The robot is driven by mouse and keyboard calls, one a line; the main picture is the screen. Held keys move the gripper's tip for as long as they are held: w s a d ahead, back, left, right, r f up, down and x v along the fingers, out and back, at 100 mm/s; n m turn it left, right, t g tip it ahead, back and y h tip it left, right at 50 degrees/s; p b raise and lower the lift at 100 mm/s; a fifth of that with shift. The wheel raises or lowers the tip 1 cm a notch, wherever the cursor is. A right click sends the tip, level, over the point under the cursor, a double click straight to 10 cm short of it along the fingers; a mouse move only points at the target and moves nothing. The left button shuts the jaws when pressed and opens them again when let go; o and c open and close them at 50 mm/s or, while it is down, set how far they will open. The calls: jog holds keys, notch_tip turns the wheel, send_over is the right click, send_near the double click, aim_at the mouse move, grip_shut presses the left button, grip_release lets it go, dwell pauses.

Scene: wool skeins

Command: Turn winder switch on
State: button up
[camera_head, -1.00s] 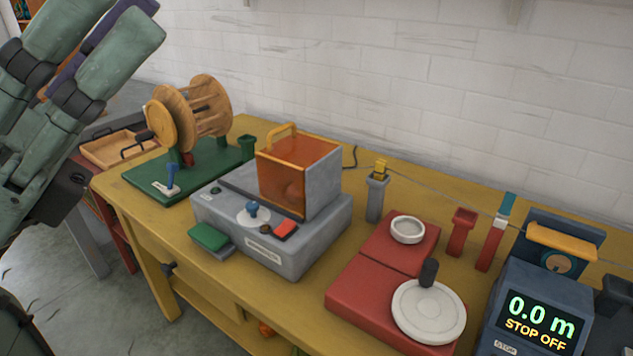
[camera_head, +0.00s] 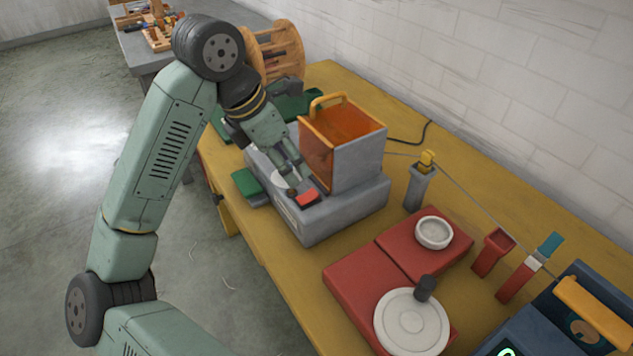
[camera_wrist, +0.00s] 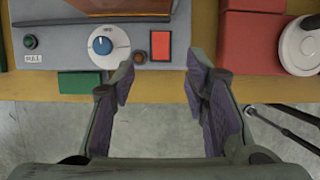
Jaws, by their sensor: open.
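The winder is a grey box (camera_head: 317,220) with an orange-sided guard (camera_head: 317,143) on top. In the wrist view its top panel (camera_wrist: 70,52) carries a blue knob (camera_wrist: 102,46) on a white dial, a small brown button (camera_wrist: 140,57) and a red rectangular switch (camera_wrist: 160,45). In the head view the white dial (camera_head: 281,180) is partly hidden by my gripper, and the red switch (camera_head: 307,197) shows beside the fingers. My gripper (camera_wrist: 161,72) is open and empty. Its fingers point at the panel, with the red switch ahead between them; contact cannot be told.
A green block (camera_head: 249,184) sticks out at the winder's front. A wooden reel (camera_head: 277,52) stands behind my arm. Red units with a white disc (camera_head: 411,321) and a dark display box (camera_head: 540,330) stand to the right on the yellow table (camera_head: 295,285). Open floor lies left.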

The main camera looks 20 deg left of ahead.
aim_at(310, 194)
jog(key=p+x, duration=0.2)
jog(key=x, duration=0.7)
jog(key=shift+w+d+f, duration=0.1)
jog(key=shift+d+f, duration=0.05)
grip_shut()
